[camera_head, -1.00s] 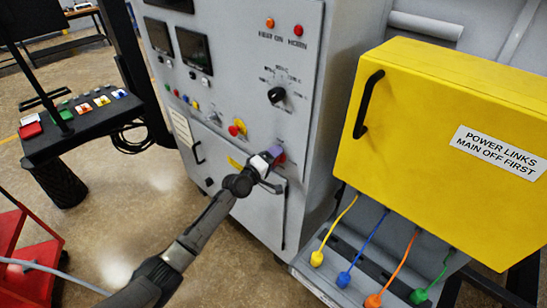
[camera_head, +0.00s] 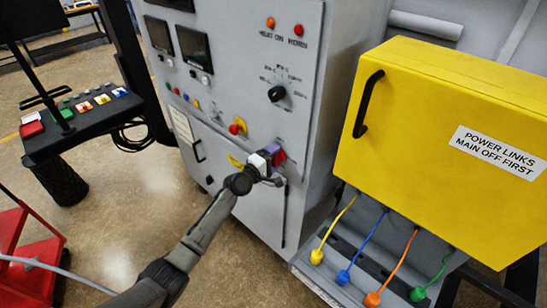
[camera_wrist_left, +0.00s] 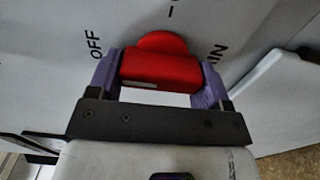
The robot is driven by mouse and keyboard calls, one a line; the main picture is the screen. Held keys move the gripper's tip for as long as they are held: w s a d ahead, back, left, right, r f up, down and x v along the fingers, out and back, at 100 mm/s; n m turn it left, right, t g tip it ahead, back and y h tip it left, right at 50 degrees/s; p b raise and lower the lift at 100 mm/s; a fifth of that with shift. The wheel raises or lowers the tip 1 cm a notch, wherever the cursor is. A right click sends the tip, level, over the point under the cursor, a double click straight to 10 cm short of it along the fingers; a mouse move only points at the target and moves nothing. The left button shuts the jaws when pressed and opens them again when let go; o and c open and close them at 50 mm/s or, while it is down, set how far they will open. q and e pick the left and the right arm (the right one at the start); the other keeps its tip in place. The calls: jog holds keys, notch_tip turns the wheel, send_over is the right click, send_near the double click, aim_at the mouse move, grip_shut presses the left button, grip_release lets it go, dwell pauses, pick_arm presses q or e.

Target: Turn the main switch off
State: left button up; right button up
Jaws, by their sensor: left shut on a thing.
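The main switch is a red handle (camera_wrist_left: 160,68) on the grey cabinet front. In the left wrist view, the word OFF is printed to its left, a short mark above it and a partly hidden word ending in "IN" to its right. My left gripper (camera_wrist_left: 160,82) has its purple fingers on both ends of the red handle and is shut on it. In the head view, the left gripper (camera_head: 271,153) is at the cabinet's lower right, and a bit of the red switch (camera_head: 281,156) shows beside the fingers. My right gripper is not in view.
A yellow box (camera_head: 440,130) labelled "POWER LINKS MAIN OFF FIRST" stands right of the cabinet, with coloured cables below it. A button console (camera_head: 80,118) stands at left.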

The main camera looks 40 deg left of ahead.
pick_arm(q)
jog(key=o, duration=0.9)
jog(key=shift+s, duration=0.3)
jog(key=s, duration=0.9)
jog(key=s+a+p, duration=0.1)
jog(key=s, duration=0.3)
jog(key=shift+s, duration=0.15)
